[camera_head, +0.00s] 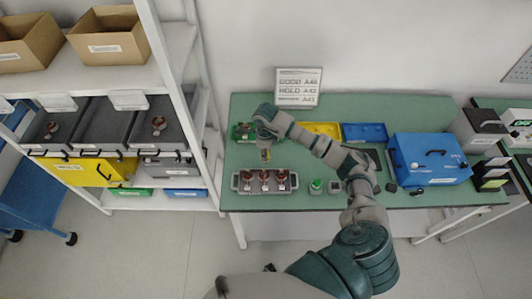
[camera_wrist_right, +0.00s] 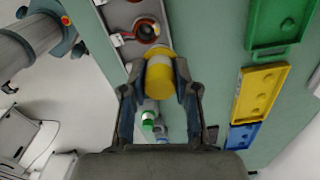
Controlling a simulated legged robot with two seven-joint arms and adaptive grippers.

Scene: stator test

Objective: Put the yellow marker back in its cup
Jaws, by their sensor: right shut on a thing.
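My right gripper (camera_head: 265,147) is over the left part of the green bench, pointing down. It is shut on the yellow marker (camera_head: 265,156), which shows as a small yellow bit below the fingers. In the right wrist view the marker (camera_wrist_right: 160,77) is a thick yellow cylinder between the two fingertips (camera_wrist_right: 160,85). A small green-topped item (camera_head: 316,186) and a grey item (camera_head: 335,187) stand near the bench's front edge, right of the gripper. I cannot tell whether either is the marker's cup. My left gripper is not in view.
A grey tray (camera_head: 240,181) with several copper-wound stators lies in front of the gripper. Green (camera_head: 238,131), yellow (camera_head: 319,128) and blue (camera_head: 365,132) bins line the back. A blue case (camera_head: 430,157) stands at right. A shelf (camera_head: 180,120) rises at left.

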